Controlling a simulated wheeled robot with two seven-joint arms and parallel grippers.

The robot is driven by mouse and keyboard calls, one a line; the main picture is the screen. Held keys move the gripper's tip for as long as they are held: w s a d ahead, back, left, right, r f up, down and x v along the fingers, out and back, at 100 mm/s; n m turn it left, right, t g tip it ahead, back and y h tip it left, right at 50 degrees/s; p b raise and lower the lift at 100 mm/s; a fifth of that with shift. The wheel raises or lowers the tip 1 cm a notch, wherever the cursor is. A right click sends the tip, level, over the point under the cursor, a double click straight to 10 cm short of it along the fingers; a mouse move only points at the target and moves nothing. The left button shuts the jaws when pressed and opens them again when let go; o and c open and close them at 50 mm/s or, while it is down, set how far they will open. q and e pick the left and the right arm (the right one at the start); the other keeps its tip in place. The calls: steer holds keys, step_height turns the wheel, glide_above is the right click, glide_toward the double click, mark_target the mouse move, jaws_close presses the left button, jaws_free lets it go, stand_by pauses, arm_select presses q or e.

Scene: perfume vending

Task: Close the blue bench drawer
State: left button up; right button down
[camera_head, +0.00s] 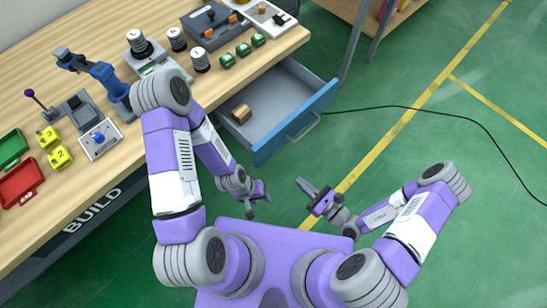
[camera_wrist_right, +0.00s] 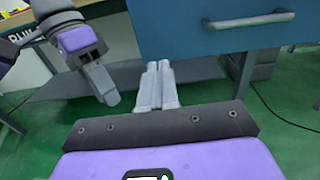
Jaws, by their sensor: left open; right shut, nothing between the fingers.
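The blue bench drawer (camera_head: 292,122) stands pulled out from under the wooden bench in the head view, with a small wooden block (camera_head: 241,113) inside it. Its front and grey bar handle (camera_wrist_right: 249,21) show at the top of the right wrist view. My left gripper (camera_head: 262,199) is open and empty, below the drawer's near corner in the picture. My right gripper (camera_head: 303,187) is shut and empty, in front of the drawer and apart from it. Its closed fingers (camera_wrist_right: 157,86) point toward the lower edge of the drawer front.
The wooden bench (camera_head: 75,205) carries red and green trays, yellow cubes, a blue clamp-like device and several small parts. A black cable (camera_head: 400,107) lies on the green floor. Bench legs (camera_head: 352,45) stand beyond the drawer. The floor at right is mostly clear.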

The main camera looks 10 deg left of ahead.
mark_target(269, 151)
steer(key=b+x, duration=0.2)
steer(key=x, duration=1.1)
steer(key=shift+w+f+b, duration=0.15)
steer(key=shift+w+b, duration=0.1)
steer(key=shift+b, duration=0.05)
steer(key=shift+w+a, duration=0.2)
steer(key=shift+a, duration=0.05)
steer(key=shift+w, duration=0.1)
